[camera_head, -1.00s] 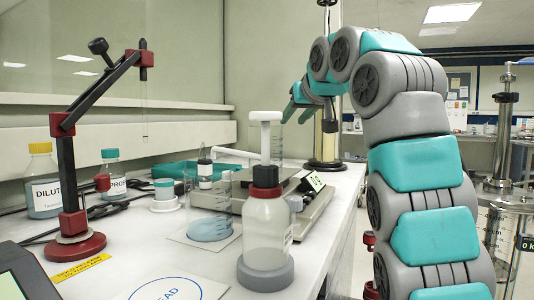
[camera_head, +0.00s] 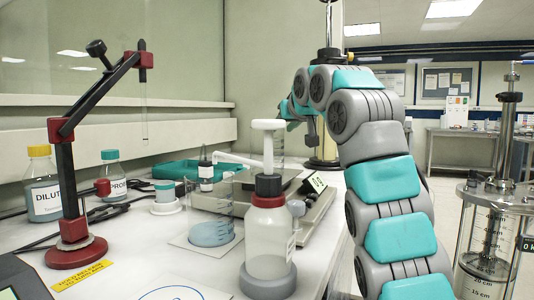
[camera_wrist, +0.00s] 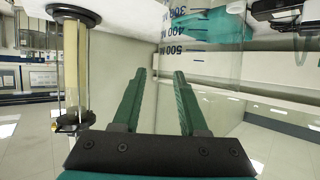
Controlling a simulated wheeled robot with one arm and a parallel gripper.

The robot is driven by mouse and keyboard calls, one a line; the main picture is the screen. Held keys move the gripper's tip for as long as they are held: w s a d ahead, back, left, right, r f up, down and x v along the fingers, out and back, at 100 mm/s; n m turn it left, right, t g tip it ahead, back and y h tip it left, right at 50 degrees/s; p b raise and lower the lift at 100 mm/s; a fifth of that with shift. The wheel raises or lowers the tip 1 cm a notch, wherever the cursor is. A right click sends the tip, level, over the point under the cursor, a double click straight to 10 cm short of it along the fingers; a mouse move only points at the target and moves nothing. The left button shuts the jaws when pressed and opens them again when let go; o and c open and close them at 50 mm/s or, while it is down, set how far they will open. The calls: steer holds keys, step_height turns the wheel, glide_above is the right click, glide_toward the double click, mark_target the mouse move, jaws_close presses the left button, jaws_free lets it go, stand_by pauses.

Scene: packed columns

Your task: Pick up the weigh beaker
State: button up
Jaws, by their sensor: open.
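A clear beaker with blue graduation marks (camera_wrist: 195,28) shows at the top of the wrist view, just beyond the fingertips; it appears to be the weigh beaker. In the head view, a clear vessel (camera_head: 279,150) stands at the balance, mostly hidden behind a white-topped bottle. Another clear beaker with pale blue liquid (camera_head: 212,232) stands on a mat in front of the balance. My gripper (camera_wrist: 160,76) is open, with nothing between its two green fingers. In the head view, my gripper (camera_head: 288,111) is at the far end of the arm, partly hidden.
The bottle (camera_head: 268,238) stands in front of the balance (camera_head: 318,212). A red-and-black stand (camera_head: 70,200) and labelled bottles (camera_head: 44,197) are at left. A clear column (camera_wrist: 76,65) rises left of my gripper in the wrist view. The bench's right edge runs beneath my arm.

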steer(key=shift+c, duration=0.2)
jaws_close()
stand_by(1.1)
